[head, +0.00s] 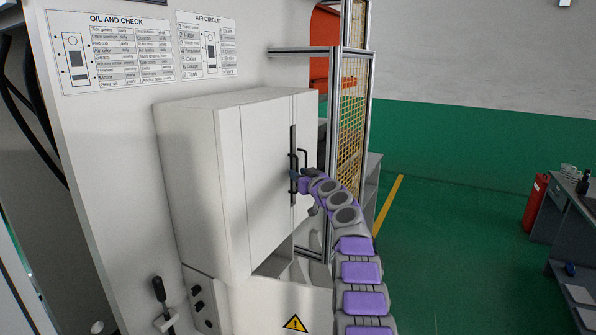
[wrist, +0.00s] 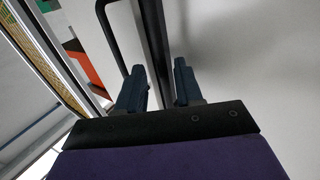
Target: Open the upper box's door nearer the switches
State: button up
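The upper box (head: 190,180) is a white cabinet on the wall. Its front has a left door (head: 263,175), on the side of the switches (head: 197,299), and a narrower right door (head: 308,115). Both look shut. A long dark upright bar (head: 293,140) runs along the seam, with a black loop handle just right of it. My gripper (head: 296,180) is at the lower part of these handles. In the wrist view my gripper (wrist: 158,85) has its fingers apart, with the dark bar (wrist: 156,35) between them. The loop handle (wrist: 107,25) passes by the left finger. Contact is unclear.
A lower box with a warning sign (head: 295,323) sits below. A metal frame with yellow mesh (head: 350,110) stands close right of the upper box. Green floor to the right is open, with a red extinguisher (head: 536,203) and a bench (head: 575,220) farther off.

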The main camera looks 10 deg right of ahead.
jog(key=shift+d+r, duration=0.1)
jog(key=shift+d, duration=0.3)
jog(key=shift+a, duration=0.75)
jog(key=shift+c, duration=0.9)
jog(key=shift+a, duration=0.25)
jog(key=c, duration=0.3)
jog(key=shift+w+d, duration=0.1)
jog(key=shift+d, duration=0.05)
jog(key=shift+c, duration=0.7)
jog(key=shift+d, duration=0.5)
grip_shut()
jog(key=shift+a, duration=0.35)
jog(key=shift+d, duration=0.15)
